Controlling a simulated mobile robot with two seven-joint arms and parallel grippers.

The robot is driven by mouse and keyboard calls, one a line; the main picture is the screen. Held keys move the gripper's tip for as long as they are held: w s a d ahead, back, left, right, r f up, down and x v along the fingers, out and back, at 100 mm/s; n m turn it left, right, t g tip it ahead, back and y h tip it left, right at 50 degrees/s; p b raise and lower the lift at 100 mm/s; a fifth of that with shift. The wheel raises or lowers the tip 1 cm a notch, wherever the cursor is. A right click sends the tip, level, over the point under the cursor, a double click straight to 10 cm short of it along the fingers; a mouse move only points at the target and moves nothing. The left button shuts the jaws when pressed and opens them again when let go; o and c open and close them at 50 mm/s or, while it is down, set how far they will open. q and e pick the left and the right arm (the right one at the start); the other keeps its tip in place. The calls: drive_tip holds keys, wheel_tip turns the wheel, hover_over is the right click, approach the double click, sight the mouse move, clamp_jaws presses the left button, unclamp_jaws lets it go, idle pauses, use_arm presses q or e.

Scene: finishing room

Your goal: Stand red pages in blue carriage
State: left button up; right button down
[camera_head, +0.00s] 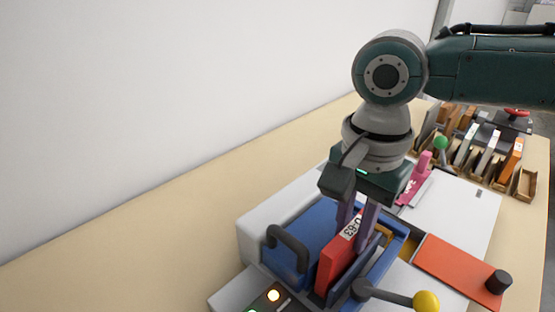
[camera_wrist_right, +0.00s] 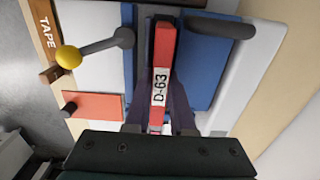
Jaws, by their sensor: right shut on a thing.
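The red pages (camera_head: 338,259) are a slim red block with a white label that reads D-63 in the right wrist view (camera_wrist_right: 161,50). They stand upright in the slot of the blue carriage (camera_head: 310,226), which also shows in the right wrist view (camera_wrist_right: 205,65). My right gripper (camera_head: 358,232) is above the carriage, pointing down, with its fingers on either side of the red pages, shut on them. The lower edge of the pages is hidden in the slot, so I cannot tell whether it touches the bottom. My left gripper is not in view.
A dark handle (camera_head: 286,247) rises from the carriage's left side. A yellow-knobbed lever (camera_head: 426,301) and an orange plate (camera_head: 458,268) with a black knob lie to the right. Racks of upright blocks (camera_head: 487,150) stand at the back right. The left of the table is clear.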

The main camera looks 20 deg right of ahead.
drive_tip(key=shift+f, duration=0.5)
idle(0.5)
drive_tip(key=c, duration=1)
unclamp_jaws()
drive_tip(key=shift+c, duration=0.2)
wheel_tip(320, 180, up, 11)
drive_tip(key=p, duration=1.3)
drive_tip(key=shift+f, duration=0.1)
